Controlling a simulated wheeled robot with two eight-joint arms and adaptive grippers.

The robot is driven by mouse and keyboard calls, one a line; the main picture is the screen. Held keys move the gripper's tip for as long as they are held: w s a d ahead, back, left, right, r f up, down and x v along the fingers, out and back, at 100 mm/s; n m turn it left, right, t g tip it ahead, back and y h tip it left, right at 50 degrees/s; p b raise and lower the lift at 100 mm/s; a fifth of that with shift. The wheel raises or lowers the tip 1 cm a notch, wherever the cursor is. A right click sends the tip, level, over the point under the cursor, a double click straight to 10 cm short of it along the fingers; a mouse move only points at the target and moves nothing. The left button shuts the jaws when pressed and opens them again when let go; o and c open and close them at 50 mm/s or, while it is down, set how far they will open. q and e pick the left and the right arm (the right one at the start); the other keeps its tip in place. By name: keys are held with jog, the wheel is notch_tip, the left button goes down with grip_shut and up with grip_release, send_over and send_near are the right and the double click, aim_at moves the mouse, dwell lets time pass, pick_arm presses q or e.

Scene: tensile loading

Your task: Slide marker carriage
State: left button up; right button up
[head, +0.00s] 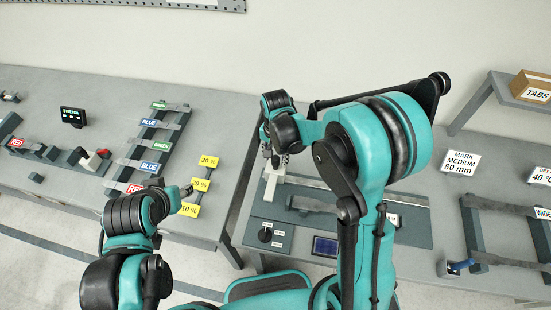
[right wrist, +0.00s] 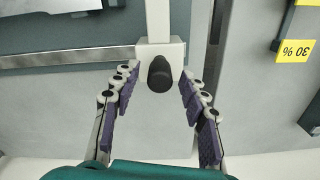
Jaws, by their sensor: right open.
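The marker carriage is a pale block (right wrist: 147,52) with a dark rounded knob (right wrist: 160,73), sitting across a metal rail (right wrist: 70,57). In the head view, the pale carriage (head: 270,186) shows at the left end of the marking bench (head: 415,232), and its knob is hidden. My right gripper (head: 278,160) is just above the carriage. In the right wrist view, the gripper (right wrist: 157,95) is open, with one purple-padded finger on each side of the knob and gaps on both sides. My left gripper (head: 183,198) is near the yellow percent labels; its fingers are too unclear to judge.
A rack of labelled strips (head: 150,145) and yellow percent cards (head: 208,161) stand on the left table. The bench holds a black dial (head: 265,235) and a small display (head: 325,247). A sample rack (head: 475,235) and a TABS box (head: 530,87) are at right.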

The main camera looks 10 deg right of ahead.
jog(key=shift+f, duration=0.3)
grip_shut()
jog(key=shift+d, duration=0.1)
jog(key=s+d+b, duration=0.1)
jog(key=s+d, duration=0.5)
jog(key=d, duration=0.9)
jog(key=s+d+b, duration=0.2)
jog(key=s+d, duration=0.5)
jog(key=d, duration=0.8)
jog(key=s+d+b, duration=0.1)
jog(key=s+d, duration=0.5)
jog(key=d, duration=1)
jog(key=shift+s, duration=0.2)
